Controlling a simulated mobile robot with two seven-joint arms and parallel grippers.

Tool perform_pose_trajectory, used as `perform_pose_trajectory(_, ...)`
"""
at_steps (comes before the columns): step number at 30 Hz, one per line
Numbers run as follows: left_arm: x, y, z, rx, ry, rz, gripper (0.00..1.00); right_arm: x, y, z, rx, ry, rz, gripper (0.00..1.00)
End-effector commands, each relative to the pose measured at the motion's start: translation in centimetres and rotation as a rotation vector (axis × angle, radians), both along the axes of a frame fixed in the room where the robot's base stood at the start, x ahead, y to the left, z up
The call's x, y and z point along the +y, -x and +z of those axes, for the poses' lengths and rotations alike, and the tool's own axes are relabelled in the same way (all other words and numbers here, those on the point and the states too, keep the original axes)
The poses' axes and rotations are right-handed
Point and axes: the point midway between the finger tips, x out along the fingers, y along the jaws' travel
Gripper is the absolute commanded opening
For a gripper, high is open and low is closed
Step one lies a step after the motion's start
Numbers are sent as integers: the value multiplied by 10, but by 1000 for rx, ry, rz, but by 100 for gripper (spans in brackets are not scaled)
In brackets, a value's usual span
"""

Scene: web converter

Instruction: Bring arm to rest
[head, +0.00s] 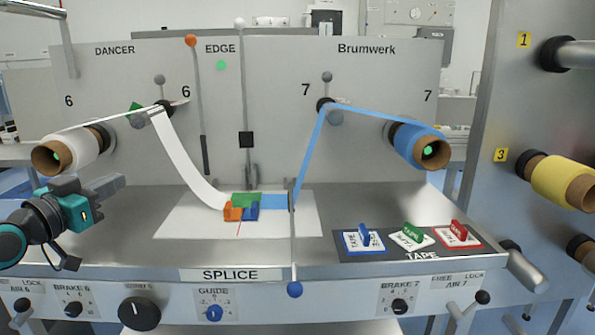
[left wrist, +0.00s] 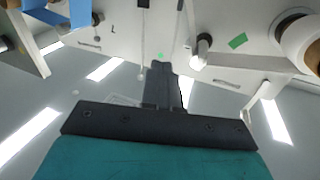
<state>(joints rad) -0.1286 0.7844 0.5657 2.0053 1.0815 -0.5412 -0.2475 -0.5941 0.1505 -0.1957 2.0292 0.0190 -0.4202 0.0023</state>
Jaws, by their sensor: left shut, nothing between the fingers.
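My left gripper (head: 116,182) is at the left of the head view, in front of the machine's left side and below the white roll (head: 75,150). Its fingers are shut with nothing between them. The left wrist view shows the closed dark fingers (left wrist: 163,85) pointing away, clear of the panel. My right gripper is not in view.
A white web (head: 185,165) and a blue web (head: 310,155) run down to the splice table (head: 180,222). Orange (head: 233,213) and blue (head: 251,212) blocks sit there. Tape pieces lie on the dark tape mat (head: 385,254). A yellow roll (head: 560,183) is at right.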

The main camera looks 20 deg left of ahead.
Motion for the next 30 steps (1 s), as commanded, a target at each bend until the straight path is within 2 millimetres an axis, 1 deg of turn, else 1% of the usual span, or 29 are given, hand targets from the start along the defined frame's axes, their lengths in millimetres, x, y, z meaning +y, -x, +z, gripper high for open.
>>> perform_pose_trajectory(1,-9,-2,-38,69,14,10,0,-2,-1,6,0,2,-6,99)
perform_pose_trajectory(2,-14,-2,-60,106,17,16,0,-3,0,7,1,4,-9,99)
perform_pose_trajectory(3,-23,0,-89,152,18,23,0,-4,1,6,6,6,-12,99)
perform_pose_trajectory(5,-38,6,-130,219,18,28,0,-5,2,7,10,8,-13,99)
perform_pose_trajectory(6,-50,11,-156,261,17,29,0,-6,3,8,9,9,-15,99)
perform_pose_trajectory(8,-70,22,-192,323,15,25,0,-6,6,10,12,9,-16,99)
perform_pose_trajectory(9,-85,32,-215,360,14,20,0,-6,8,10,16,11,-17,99)
perform_pose_trajectory(11,-109,47,-247,417,10,9,0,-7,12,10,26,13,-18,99)
perform_pose_trajectory(12,-128,60,-267,453,8,-2,0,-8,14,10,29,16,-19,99)
perform_pose_trajectory(14,-157,80,-293,504,5,-21,0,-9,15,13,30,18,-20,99)
perform_pose_trajectory(15,-177,93,-308,533,3,-35,0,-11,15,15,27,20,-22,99)
perform_pose_trajectory(17,-207,113,-325,570,3,-59,0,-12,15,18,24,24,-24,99)
perform_pose_trajectory(18,-225,125,-334,590,0,-74,0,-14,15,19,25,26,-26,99)
perform_pose_trajectory(21,-262,149,-346,622,-2,-106,0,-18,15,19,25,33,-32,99)
perform_pose_trajectory(22,-270,154,-349,628,-3,-115,0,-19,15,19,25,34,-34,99)
perform_pose_trajectory(25,-289,165,-353,640,-5,-131,0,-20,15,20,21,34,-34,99)
perform_pose_trajectory(27,-294,168,-354,643,-6,-136,0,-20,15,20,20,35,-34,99)
perform_pose_trajectory(30,-295,169,-355,643,-7,-138,0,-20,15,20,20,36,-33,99)
